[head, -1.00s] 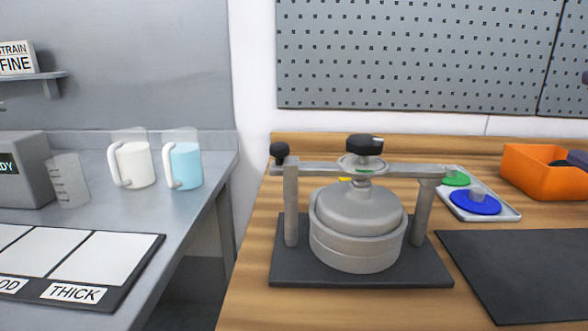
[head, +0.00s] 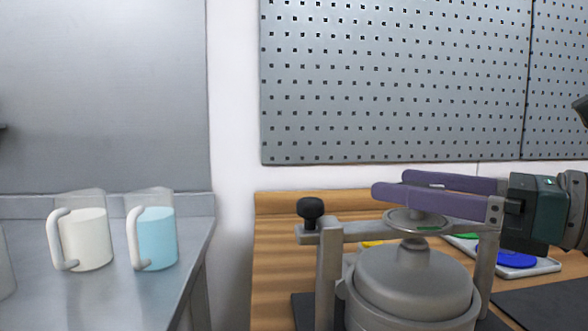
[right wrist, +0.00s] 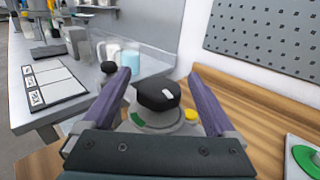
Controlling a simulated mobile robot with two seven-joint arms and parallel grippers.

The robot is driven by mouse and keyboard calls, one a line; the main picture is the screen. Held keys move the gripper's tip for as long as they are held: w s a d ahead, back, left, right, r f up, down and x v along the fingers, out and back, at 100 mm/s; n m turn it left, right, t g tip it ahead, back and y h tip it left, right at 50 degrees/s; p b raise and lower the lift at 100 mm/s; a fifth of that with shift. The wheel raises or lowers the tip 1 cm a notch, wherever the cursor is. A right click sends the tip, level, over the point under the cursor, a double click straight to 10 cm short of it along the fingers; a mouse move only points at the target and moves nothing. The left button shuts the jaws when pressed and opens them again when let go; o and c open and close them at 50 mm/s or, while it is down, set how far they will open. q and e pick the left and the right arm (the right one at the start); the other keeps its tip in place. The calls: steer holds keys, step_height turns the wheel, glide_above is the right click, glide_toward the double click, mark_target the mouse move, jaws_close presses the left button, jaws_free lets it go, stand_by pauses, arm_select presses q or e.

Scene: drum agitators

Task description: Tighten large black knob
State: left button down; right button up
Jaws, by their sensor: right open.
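The large black knob (right wrist: 157,95) shows in the right wrist view, with a white mark on its top, above a round metal plate on the clamp. My right gripper (head: 393,183) is open, with its purple fingers level. In the right wrist view its fingers (right wrist: 160,73) lie on either side of the knob, with gaps between. In the head view the fingers hide the knob; the round plate (head: 416,222) shows just below them. The clamp bar (head: 365,231) spans a grey lidded drum (head: 413,283). A small black knob (head: 310,209) stands at the bar's left end. My left gripper is out of view.
A white-filled jug (head: 87,240) and a blue-filled jug (head: 156,238) stand on the metal bench at left. A tray with a blue disc (head: 515,259) lies behind my right gripper. A pegboard (head: 395,80) hangs on the back wall.

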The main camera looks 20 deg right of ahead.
steer(key=shift+p+x, duration=0.3)
steer(key=shift+x, duration=1.2)
